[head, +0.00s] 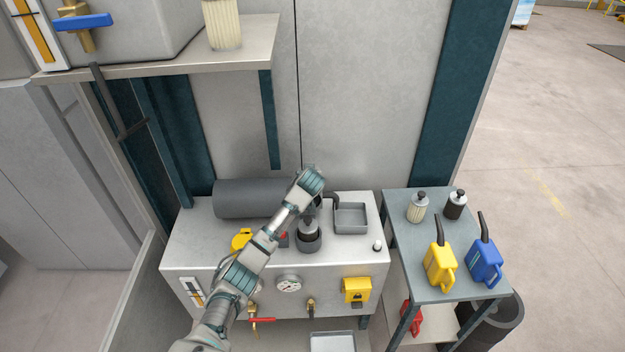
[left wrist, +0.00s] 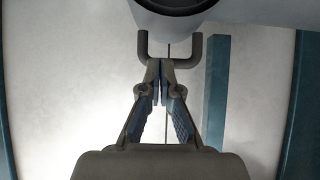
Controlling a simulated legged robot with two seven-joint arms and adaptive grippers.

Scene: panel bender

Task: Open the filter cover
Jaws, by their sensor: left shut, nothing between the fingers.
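On the machine's pale top stands a dark round housing with a black-topped part (head: 308,238); I cannot tell whether it is the filter cover. A dark grey horizontal cylinder (head: 245,198) lies behind it, partly hidden by my arm. My left gripper (head: 312,172) is over the back of the machine, its fingers hard to make out there. In the left wrist view my left gripper (left wrist: 161,75) is shut and empty. Its tips are close to a dark U-shaped bar (left wrist: 170,58) under a pale rounded body (left wrist: 190,18); contact is unclear. My right gripper is not seen.
An empty grey tray (head: 351,217) sits right of the housing. A side table (head: 430,285) holds two filter-like parts, a yellow can (head: 440,265) and a blue can (head: 485,262). A shelf (head: 150,68) overhangs at upper left. A gauge (head: 289,284) and yellow box (head: 357,290) are in front.

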